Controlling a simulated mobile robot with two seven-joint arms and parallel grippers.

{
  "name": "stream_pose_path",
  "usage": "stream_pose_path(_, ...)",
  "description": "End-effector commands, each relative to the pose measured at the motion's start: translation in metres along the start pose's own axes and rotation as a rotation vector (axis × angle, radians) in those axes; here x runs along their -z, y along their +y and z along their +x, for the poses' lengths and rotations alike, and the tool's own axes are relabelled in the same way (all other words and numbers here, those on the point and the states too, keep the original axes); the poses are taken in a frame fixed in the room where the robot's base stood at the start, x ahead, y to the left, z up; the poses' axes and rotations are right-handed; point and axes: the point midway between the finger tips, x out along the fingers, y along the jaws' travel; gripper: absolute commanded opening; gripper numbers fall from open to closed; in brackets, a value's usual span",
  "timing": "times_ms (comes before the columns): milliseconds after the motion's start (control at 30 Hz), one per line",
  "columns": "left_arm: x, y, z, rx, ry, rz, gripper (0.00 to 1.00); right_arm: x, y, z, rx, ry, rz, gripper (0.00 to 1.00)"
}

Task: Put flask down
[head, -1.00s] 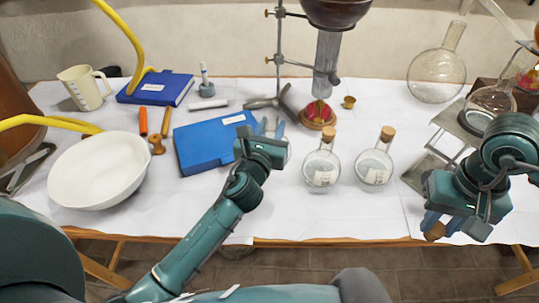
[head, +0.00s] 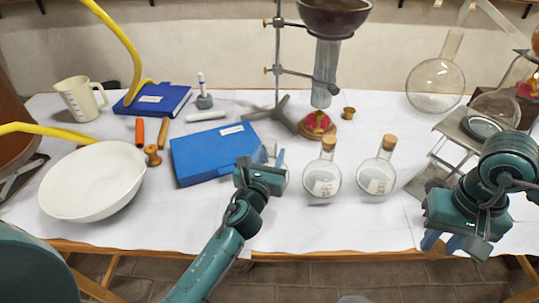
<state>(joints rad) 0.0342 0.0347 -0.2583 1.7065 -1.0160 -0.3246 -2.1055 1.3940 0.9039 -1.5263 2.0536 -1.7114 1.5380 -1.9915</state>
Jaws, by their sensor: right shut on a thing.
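My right gripper (head: 440,243) is at the right front edge of the table. Its blue fingers are shut on a brown, cork-like piece (head: 437,251). Whether a flask belongs to it is hidden by the gripper. Two round, corked, labelled glass flasks stand upright mid-table, one on the left (head: 322,178) and one on the right (head: 375,178). My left gripper (head: 271,157) is beside the blue book, its fingers apart. A curved glass edge (head: 285,183) shows behind it, mostly hidden.
A metal stand (head: 482,127) with glassware is at the right, and a large clear flask (head: 436,85) is behind. A white bowl (head: 93,182), blue book (head: 213,151) and clamp stand (head: 278,70) take up the left and middle. Bare cloth lies in front of the flasks.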

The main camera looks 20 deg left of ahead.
Motion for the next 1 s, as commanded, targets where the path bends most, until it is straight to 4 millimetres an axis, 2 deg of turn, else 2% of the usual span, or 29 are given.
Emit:
stream_pose_path(167,0.0,0.0,0.0,0.0,0.0,0.0,0.53,0.0,0.0,0.0,0.0,0.0,0.0,0.0)
stream_pose_path(467,-0.006,0.0,0.0,0.0,0.0,0.0,0.53,0.0,0.0,-0.005,0.0,0.0,0.0,0.0)
stream_pose_path(567,-0.002,0.0,-0.013,0.001,0.002,0.001,0.53,0.0,0.0,-0.003,0.0,0.0,0.0,0.0)
stream_pose_path(1000,-0.001,0.0,-0.102,0.0,0.002,0.0,0.53,0.0,0.0,0.004,0.0,0.0,0.0,0.0)
